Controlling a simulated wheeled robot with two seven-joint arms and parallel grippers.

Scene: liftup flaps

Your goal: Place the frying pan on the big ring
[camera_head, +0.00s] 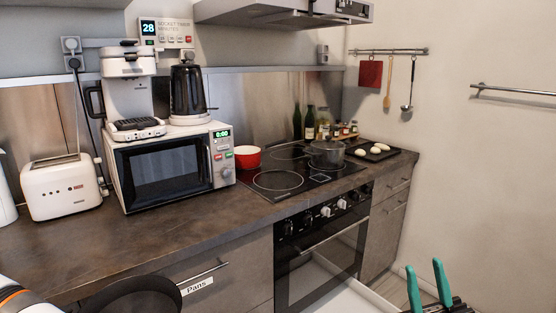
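A dark round pan, apparently the frying pan (135,298), shows at the bottom edge, in front of the drawer labelled "Pans". Its lower part is cut off, and I cannot tell what supports it. The large ring (278,180) at the front left of the black cooktop (300,189) is bare. My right gripper (426,284) has two teal fingers, spread apart with nothing between them, low at the right and well below the cooktop. Part of my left arm shows at the bottom left corner; its gripper is outside the picture.
A lidded pot (326,154) stands on the cooktop's right side. A red pot (246,157) stands between the cooktop and the microwave (170,170). Bottles (309,122) and a tray with pale round items (377,149) lie behind and right. The hood (285,14) hangs above.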

